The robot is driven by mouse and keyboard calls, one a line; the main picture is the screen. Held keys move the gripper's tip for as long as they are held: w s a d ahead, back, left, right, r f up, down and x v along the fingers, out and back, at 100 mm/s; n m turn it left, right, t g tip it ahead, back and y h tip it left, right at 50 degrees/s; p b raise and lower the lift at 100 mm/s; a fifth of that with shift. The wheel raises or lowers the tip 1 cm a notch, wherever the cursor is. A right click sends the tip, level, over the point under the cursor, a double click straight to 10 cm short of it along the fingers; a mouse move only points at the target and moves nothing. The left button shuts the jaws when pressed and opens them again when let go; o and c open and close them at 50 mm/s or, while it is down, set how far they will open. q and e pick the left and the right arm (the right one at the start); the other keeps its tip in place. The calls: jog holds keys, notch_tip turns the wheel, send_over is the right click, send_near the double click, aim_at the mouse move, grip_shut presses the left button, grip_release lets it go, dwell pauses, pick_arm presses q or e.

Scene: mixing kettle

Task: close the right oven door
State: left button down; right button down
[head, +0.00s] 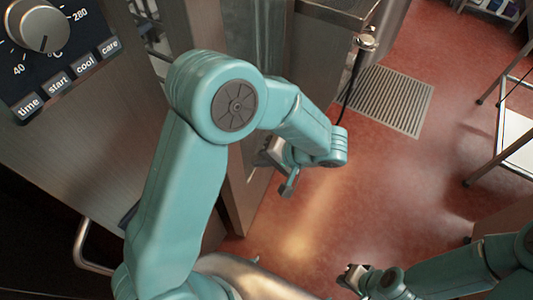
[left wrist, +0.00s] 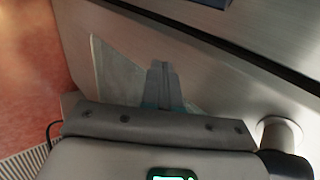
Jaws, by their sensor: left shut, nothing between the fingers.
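The oven front (head: 60,150) is brushed metal at the left of the head view, with a dark control panel and knob. A metal panel (head: 241,205), apparently the oven door standing open, is seen nearly edge-on behind my left arm, which hides much of it. My left gripper (head: 287,184) is beside this panel, over the floor. In the left wrist view its fingers (left wrist: 163,82) are together and empty, before a metal surface (left wrist: 215,75) with a pale pane; contact cannot be told. My right gripper (head: 352,277) is low at the right, small, its jaws unclear.
A curved chrome handle (head: 82,250) is at the lower left. A metal counter (head: 340,8) stands at the back. A floor grate (head: 390,100) lies in the red floor (head: 370,190), which is largely open at the centre. Metal table legs (head: 485,165) stand at the right.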

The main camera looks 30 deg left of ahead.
pick_arm(q)
jog(key=s+a+f+p, duration=0.1)
jog(key=a+f, duration=0.2)
jog(key=a, duration=0.4)
jog(key=shift+p, duration=0.4)
jog(key=shift+a, duration=0.15)
